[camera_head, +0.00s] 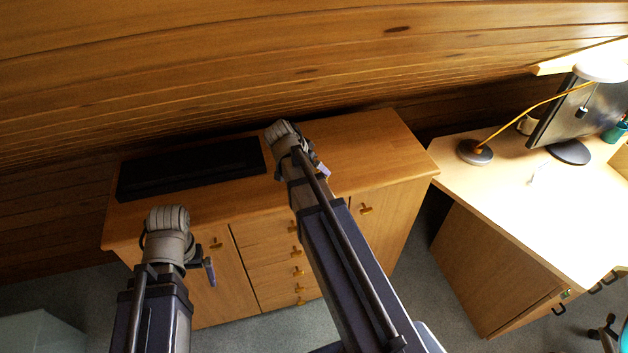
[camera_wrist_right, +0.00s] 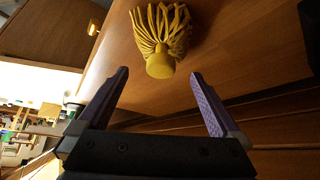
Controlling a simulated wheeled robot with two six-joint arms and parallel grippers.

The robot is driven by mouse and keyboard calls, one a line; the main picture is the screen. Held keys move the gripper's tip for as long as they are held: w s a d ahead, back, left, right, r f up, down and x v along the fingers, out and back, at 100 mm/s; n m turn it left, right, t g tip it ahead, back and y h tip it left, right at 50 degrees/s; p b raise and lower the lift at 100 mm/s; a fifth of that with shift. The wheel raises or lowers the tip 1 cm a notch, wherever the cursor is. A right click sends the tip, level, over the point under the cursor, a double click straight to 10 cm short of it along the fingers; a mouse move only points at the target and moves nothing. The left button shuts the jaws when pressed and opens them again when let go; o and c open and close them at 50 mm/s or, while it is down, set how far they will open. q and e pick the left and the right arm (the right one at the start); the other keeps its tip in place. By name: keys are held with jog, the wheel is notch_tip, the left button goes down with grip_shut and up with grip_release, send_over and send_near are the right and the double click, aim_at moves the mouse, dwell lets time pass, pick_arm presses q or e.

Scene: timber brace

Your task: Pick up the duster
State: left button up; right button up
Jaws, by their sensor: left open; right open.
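The duster (camera_wrist_right: 163,35) is a yellow tuft of thick strands with a rounded yellow end. In the right wrist view it lies on the wooden cabinet top, at the top middle. My right gripper (camera_wrist_right: 160,74) is open, its two purple-lined fingers apart with the duster's rounded end ahead of the gap and nothing held. In the head view my right gripper (camera_head: 322,170) is over the cabinet top, and the duster cannot be seen there. My left gripper (camera_head: 208,270) is in front of the cabinet doors; its fingers show only in part.
The wooden cabinet (camera_head: 375,135) has drawers and doors and carries a long black box (camera_head: 190,168) at its back left. A timber wall rises close behind it. A desk (camera_head: 500,195) with a lamp (camera_head: 475,152) and a monitor (camera_head: 588,112) stands on the right.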

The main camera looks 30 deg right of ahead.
jog(key=shift+f+b, duration=0.35)
jog(key=shift+b, duration=0.05)
jog(key=b+x, duration=0.4)
jog(key=shift+w+a+f, duration=0.2)
jog(key=shift+w+f, duration=0.05)
jog(key=shift+f, duration=0.15)
jog(key=shift+r, duration=0.15)
jog(key=shift+c, duration=0.2)
grip_shut()
jog(key=shift+r, duration=0.1)
